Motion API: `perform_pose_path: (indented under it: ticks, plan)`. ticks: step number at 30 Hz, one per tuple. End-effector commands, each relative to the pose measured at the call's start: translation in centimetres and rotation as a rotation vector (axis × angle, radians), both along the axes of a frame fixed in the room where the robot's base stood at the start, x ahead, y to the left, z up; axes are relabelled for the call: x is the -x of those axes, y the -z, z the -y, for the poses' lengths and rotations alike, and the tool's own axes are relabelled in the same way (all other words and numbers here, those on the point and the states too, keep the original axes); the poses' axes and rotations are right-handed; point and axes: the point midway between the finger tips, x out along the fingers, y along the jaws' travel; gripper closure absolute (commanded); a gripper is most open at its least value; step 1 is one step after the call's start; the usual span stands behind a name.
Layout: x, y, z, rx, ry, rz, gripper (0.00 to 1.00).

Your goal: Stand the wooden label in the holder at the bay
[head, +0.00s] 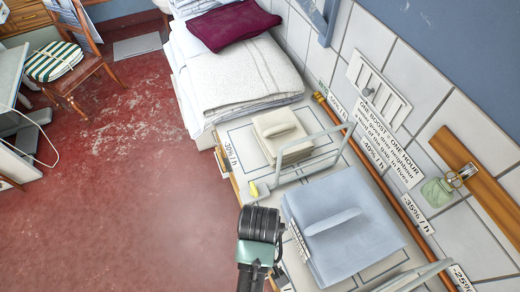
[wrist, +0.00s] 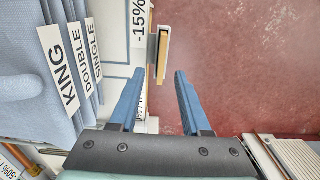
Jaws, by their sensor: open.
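A small upright wood-coloured piece (wrist: 162,57) with a pale edge and a grey part beside it shows at the edge of the white bench in the wrist view. I cannot tell whether it is the wooden label, its holder or both. My gripper (wrist: 155,88) is open, its two blue fingers apart. The piece lies beyond the fingertips, roughly in line with the gap, and nothing is held. In the head view my gripper is over the bench's front edge and its fingers are hidden. No label can be made out for certain there.
A folded blue linen stack (head: 343,222) with size tags lies on the bench, near a cream stack (head: 283,135). A metal rail (head: 318,148) stands between them. White bedding (head: 240,80) is farther back. The tiled wall bounds the right; the red floor (head: 120,190) is open.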

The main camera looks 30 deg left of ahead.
Motion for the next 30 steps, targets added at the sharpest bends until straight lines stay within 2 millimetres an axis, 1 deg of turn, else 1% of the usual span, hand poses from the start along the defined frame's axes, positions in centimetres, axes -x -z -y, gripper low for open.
perform_pose_path:
  ticks: [1, 7, 12, 16, 19, 25, 26, 30]
  plan:
    - [0.1, 0.5, 0.0, 0.0, 0.0, -0.003, 0.53]
    - [0.3, 1.8, 0.2, 0.001, 0.0, -0.003, 0.53]
    - [0.9, 4.2, 0.6, 0.002, -0.001, -0.004, 0.53]
    - [0.7, 5.7, 0.4, 0.0, -0.001, -0.001, 0.53]
    - [0.7, 6.2, 0.4, -0.001, -0.001, 0.001, 0.53]
    - [0.7, 6.2, 0.4, 0.0, 0.0, 0.001, 0.53]
    - [0.7, 6.2, 0.4, 0.0, 0.0, 0.001, 0.54]
    - [0.7, 6.2, 0.5, 0.0, 0.0, 0.001, 0.8]
